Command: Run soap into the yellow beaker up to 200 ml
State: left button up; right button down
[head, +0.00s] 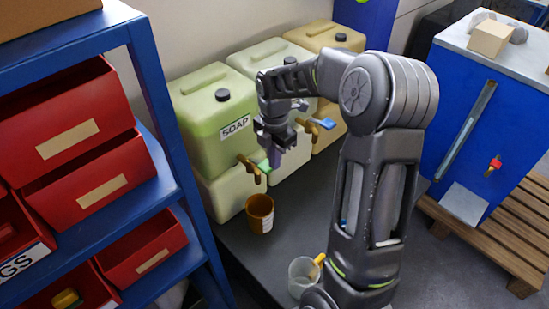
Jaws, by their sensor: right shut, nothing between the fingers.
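The pale green soap container (205,115) carries a white SOAP label. Its brass tap (252,170) has a green handle (265,167) and sticks out at the front. The yellow beaker (260,213), amber in colour, stands upright on the dark bench below the tap. Its marks and liquid level are too small to read, and no stream is clearly visible. My right gripper (275,161) is shut and empty, pointing down close beside the green handle. Whether it touches the handle I cannot tell. My left gripper is out of view.
Two more containers (268,58) stand behind, partly hidden by my right arm; a tap with a blue handle (326,124) is nearby. A clear beaker (301,277) stands at the bench front. A blue shelf (158,100) with red bins (85,135) borders the left.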

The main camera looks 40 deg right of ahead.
jog(key=f+t+b, duration=0.1)
jog(key=b, duration=0.2)
jog(key=s+f+t+b, duration=0.1)
jog(key=f+b, duration=0.1)
jog(key=b, duration=0.1)
jog(key=s+f+b, duration=0.1)
jog(key=f+b, duration=0.1)
jog(key=b, duration=0.1)
jog(key=shift+s+t, duration=0.15)
jog(key=shift+t, duration=0.25)
jog(key=shift+s+f, duration=0.1)
jog(key=shift+f, duration=0.1)
dwell(6.5)
